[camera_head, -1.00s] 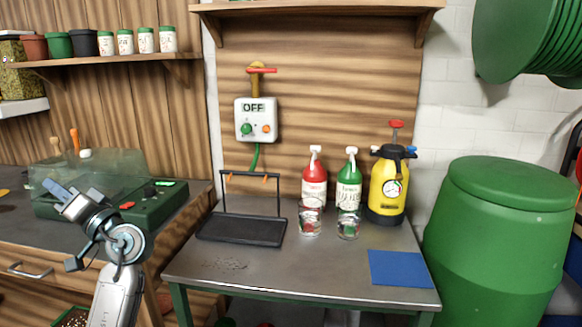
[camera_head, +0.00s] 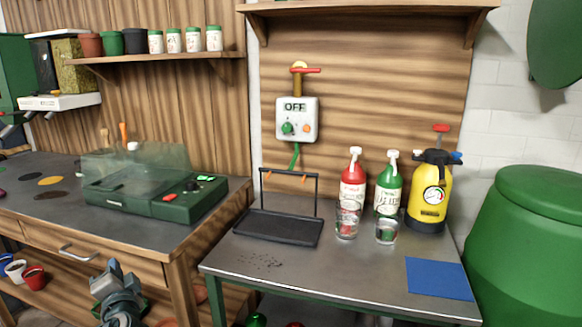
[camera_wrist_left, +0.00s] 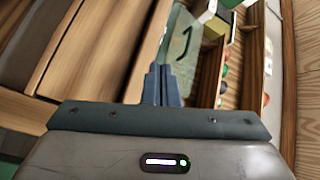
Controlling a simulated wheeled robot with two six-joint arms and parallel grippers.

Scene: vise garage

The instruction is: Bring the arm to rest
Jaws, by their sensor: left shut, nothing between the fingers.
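My left gripper (camera_head: 114,272) is low in the head view, in front of the wooden workbench (camera_head: 200,235) and below its top. Its fingers are together with nothing between them. In the left wrist view the closed fingers (camera_wrist_left: 161,84) point away from the camera, and wooden surfaces fill much of the picture around them. The gripper appears apart from the objects on the benches. My right gripper does not show in either view.
The metal table (camera_head: 330,280) holds a black tray (camera_head: 275,228), two spray bottles, two glasses, a yellow sprayer (camera_head: 430,195) and a blue mat (camera_head: 438,278). A green machine (camera_head: 170,203) sits on the workbench. A drawer handle (camera_head: 78,253) sticks out nearby. A green barrel (camera_head: 530,240) stands right.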

